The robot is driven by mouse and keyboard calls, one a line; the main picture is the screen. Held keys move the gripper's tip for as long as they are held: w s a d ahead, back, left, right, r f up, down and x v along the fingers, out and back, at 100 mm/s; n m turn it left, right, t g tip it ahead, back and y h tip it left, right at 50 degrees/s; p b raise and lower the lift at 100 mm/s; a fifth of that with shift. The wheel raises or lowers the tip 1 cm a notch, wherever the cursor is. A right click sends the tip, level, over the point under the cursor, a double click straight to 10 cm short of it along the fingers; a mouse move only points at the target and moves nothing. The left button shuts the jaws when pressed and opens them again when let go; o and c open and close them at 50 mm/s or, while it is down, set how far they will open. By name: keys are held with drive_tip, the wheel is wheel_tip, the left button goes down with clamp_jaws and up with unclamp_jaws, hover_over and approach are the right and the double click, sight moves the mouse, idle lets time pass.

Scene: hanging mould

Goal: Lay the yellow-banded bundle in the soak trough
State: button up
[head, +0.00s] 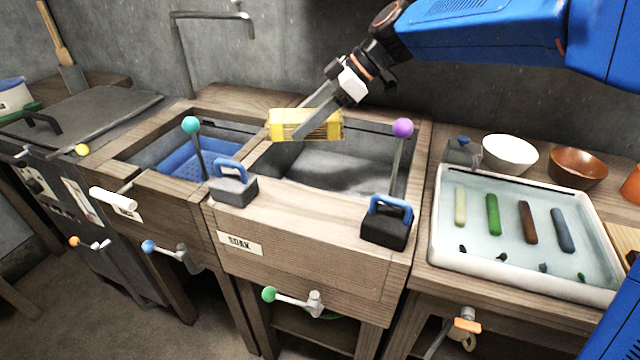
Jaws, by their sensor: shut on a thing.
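In the head view my gripper (318,122) is shut on a yellow bundle (290,123). It holds the bundle roughly level over the left part of the soak trough (243,257). The trough is a wooden box with a front label that reads like "SOAK" and a grey, shiny inside. The bundle looks apart from the trough floor, but its exact height above the rim is hard to tell. My gripper's fingers hide part of the bundle.
Two dark weights with blue handles (233,183) (387,220) sit on the trough's front rim. A blue basket (190,160) sits in the left basin. A white tray (518,285) and bowls stand right.

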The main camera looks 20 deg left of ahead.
drive_tip(key=f, duration=1.2)
drive_tip(key=shift+w+d+f, duration=0.1)
drive_tip(key=shift+d+f, duration=0.2)
drive_tip(key=shift+d, duration=0.1)
drive_tip(key=shift+f, duration=2.6)
drive_tip(key=shift+f, duration=0.1)
drive_tip(key=o, duration=1.1)
drive_tip(key=shift+o, duration=0.2)
drive_tip(key=v, duration=1.2)
